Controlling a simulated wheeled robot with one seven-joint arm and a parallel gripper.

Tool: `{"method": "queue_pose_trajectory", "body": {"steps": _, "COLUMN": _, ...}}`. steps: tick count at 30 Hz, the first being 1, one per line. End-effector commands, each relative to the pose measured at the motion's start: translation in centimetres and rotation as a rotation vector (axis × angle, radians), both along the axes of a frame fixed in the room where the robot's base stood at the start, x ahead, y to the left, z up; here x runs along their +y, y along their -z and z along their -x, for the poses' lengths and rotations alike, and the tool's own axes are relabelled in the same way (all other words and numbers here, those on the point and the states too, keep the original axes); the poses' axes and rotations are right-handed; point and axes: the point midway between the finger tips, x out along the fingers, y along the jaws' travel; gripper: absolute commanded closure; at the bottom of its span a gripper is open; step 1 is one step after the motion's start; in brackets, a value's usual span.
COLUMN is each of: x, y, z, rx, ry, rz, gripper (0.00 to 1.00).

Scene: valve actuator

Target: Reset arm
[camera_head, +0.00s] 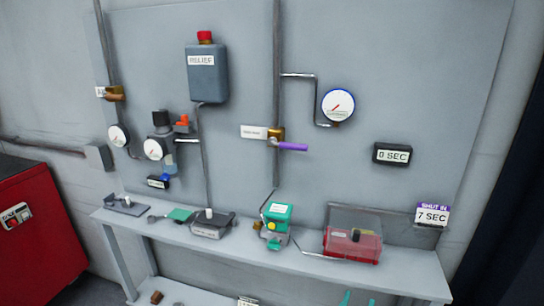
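My arm and my gripper are not in view in the head view. The valve panel (390,55) stands upright against the wall. A purple valve handle (292,147) points right from a brass valve (276,133) on the middle pipe. A grey box labelled RELIEF (207,74) with a red cap hangs at upper left. A green and grey device (277,222) and a red box with a clear cover (353,240) stand on the shelf (405,278). A dark display reads 0 SEC (392,154); a sign reads SHUT IN 7 SEC (432,215).
Round gauges sit at right (338,105) and left (118,136). A grey box (212,223) and a green item (180,214) lie on the shelf. A red cabinet (45,240) stands at left. A dark curtain-like surface borders the right.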

Motion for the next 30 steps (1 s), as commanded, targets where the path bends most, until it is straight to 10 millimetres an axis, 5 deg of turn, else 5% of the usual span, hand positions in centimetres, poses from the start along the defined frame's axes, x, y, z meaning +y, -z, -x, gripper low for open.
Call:
{"method": "queue_pose_trajectory", "body": {"steps": 14, "x": 6.2, "y": 7.8, "z": 4.3, "rx": 0.072, "ry": -0.149, "rz": 0.016, "gripper": 0.65}}
{"method": "queue_pose_trajectory", "body": {"steps": 21, "x": 10.6, "y": 12.7, "z": 9.8, "rx": 0.118, "ry": -0.255, "rz": 0.012, "gripper": 0.65}}
{"method": "queue_pose_trajectory", "body": {"steps": 30, "x": 15.6, "y": 16.6, "z": 17.9, "rx": 0.161, "ry": -0.376, "rz": -0.013, "gripper": 0.65}}
